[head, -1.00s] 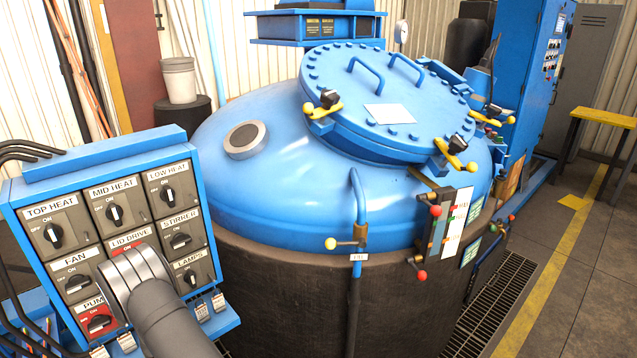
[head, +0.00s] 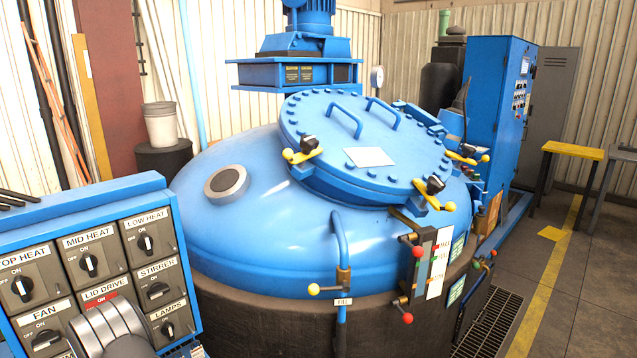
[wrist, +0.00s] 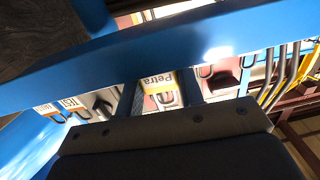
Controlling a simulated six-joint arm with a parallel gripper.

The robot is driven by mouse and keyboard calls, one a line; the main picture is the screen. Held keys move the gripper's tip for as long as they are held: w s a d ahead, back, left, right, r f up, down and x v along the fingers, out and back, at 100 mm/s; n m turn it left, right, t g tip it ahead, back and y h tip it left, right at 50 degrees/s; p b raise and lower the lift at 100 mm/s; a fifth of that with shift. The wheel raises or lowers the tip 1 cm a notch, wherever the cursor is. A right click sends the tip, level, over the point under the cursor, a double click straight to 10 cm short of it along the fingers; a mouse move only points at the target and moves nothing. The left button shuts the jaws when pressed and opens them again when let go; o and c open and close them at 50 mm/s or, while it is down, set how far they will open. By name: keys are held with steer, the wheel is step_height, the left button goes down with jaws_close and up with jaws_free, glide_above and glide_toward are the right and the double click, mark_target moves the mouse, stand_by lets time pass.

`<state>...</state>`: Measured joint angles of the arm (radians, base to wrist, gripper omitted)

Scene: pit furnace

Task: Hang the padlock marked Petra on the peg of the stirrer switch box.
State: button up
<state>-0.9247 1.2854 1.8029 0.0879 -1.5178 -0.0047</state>
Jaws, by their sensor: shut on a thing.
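The stirrer switch box (head: 172,277) is on the right side of the blue panel in the head view, labelled STIRRER, with a black knob. I cannot make out its peg. In the wrist view the padlock marked Petra (wrist: 157,79) has a pale label with a yellow edge, and its lettering appears upside down. My gripper (wrist: 160,97) is shut on it, with a dark finger on each side. In the head view my gripper and the padlock are hidden behind my wrist, which is in front of the panel's lower part.
A blue bar (wrist: 110,70) crosses the wrist view close to the padlock. Other tagged pieces (wrist: 72,103) show to its left, and grey cables (wrist: 283,75) to its right. In the head view the lamps switch box (head: 168,325) is below the stirrer one. The blue furnace vessel (head: 275,235) stands right of the panel.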

steer(key=shift+r, duration=0.45)
stand_by(0.5)
steer(key=v, duration=0.7)
steer(key=shift+s+a, duration=0.15)
stand_by(1.0)
stand_by(0.4)
steer(key=w+d+r+m+t+h, duration=0.1)
steer(key=w+d+r+h, duration=0.1)
steer(key=w+d+r, duration=0.55)
steer(key=w+d+r+m+t+h, duration=0.1)
steer(key=w+d+r+m+t, duration=0.15)
steer(key=w+r, duration=0.9)
steer(key=w+a+f, duration=0.1)
steer(key=w+a, duration=0.4)
steer(key=shift+n+g, duration=0.35)
steer(key=shift+n, duration=0.1)
steer(key=shift+w+a, duration=0.1)
steer(key=shift+w, duration=0.05)
stand_by(0.4)
